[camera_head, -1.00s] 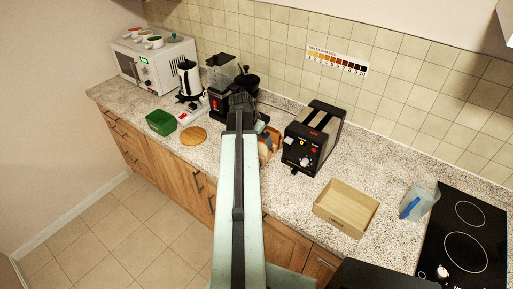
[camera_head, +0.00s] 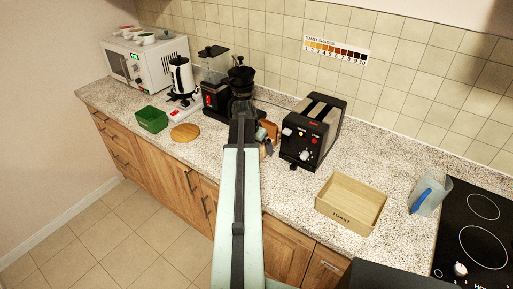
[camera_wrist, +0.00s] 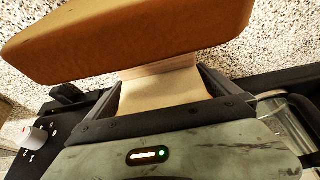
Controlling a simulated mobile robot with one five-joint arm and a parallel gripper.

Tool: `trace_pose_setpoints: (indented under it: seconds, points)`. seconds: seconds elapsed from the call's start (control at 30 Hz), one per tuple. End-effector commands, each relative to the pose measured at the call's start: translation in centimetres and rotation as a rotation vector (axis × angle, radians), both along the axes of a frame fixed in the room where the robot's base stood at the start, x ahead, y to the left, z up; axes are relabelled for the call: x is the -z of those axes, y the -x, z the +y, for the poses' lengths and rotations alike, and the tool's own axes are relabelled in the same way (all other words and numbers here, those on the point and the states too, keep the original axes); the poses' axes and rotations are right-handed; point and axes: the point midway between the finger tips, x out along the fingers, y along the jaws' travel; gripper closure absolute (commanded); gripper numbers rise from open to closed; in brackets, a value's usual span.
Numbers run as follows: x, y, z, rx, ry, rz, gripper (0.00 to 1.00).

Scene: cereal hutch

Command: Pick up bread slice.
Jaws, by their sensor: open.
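My gripper (camera_head: 266,144) is beside the black toaster, partly hidden by my arm in the head view. In the wrist view my gripper (camera_wrist: 164,76) is open, its two dark fingers spread apart. A pale piece (camera_wrist: 165,92), which looks like the bread slice, shows between the fingers; I cannot tell whether they touch it. A large orange-brown slab (camera_wrist: 130,38) lies just past the fingertips; I cannot tell whether it is crust or wood. A small brown patch (camera_head: 271,128) shows near the gripper in the head view.
The toaster (camera_head: 314,130) stands close right of my gripper; its knob (camera_wrist: 36,137) shows in the wrist view. A wooden box (camera_head: 351,225), blue-handled jug (camera_head: 428,196) and black hob (camera_head: 478,240) are right. Speckled counter between is clear.

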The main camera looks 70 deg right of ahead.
Motion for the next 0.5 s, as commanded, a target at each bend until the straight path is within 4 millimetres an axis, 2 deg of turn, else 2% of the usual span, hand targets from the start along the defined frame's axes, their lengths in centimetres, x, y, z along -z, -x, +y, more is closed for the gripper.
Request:
trace_pose_setpoints:
  seconds: [0.1, 0.13, 0.2, 0.23, 0.5]
  points:
    - [-0.22, -0.02, 0.04, 0.000, 0.000, 0.000, 0.00]
    - [-0.23, -0.02, 0.05, -0.001, 0.000, 0.000, 0.06]
    - [-0.23, -0.04, 0.06, -0.001, 0.000, 0.000, 0.25]
    - [-0.23, -0.05, 0.05, -0.001, 0.000, 0.000, 0.27]
    - [-0.27, -0.08, 0.08, -0.001, 0.000, 0.000, 0.27]
